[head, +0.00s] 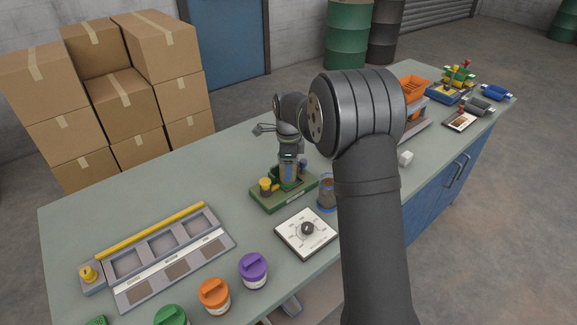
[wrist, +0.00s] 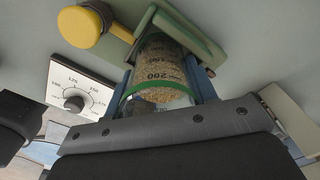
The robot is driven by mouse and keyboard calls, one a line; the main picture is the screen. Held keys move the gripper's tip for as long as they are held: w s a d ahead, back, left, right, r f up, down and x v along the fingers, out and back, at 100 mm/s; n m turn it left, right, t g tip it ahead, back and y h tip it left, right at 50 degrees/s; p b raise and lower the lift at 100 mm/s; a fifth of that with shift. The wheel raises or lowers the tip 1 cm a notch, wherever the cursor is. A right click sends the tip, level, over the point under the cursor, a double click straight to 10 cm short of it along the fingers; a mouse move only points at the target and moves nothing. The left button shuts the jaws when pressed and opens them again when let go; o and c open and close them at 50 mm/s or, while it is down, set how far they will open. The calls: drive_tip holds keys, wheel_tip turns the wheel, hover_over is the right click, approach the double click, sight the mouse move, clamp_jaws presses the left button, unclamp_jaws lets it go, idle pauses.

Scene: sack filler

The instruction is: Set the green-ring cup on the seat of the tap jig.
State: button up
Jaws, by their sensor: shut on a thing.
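The green-ring cup (wrist: 160,75) is clear, marked 200, and holds tan grain; its green band shows near the end closest to the wrist camera. My gripper (wrist: 165,68) is shut on it, a blue finger on each side. In the head view my gripper (head: 289,170) is over the tap jig (head: 283,196), a green base with a yellow knob (head: 265,187). The wrist view shows the jig's green part (wrist: 182,28) just beyond the cup's far end. The seat is hidden behind the cup and gripper, so I cannot tell whether the cup touches it.
Another clear cup (head: 327,192) with brown contents stands right of the jig. A white dial plate (head: 305,232) lies in front. A grey tray (head: 165,255) with a yellow bar is at left; purple (head: 253,270) and orange (head: 214,296) lidded jars stand near the front edge.

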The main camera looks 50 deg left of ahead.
drive_tip(key=o, duration=1.1)
drive_tip(key=shift+c, duration=0.2)
drive_tip(key=shift+a, duration=0.1)
drive_tip(key=shift+c, duration=1.1)
drive_tip(key=shift+o, duration=0.2)
drive_tip(key=shift+r, duration=0.15)
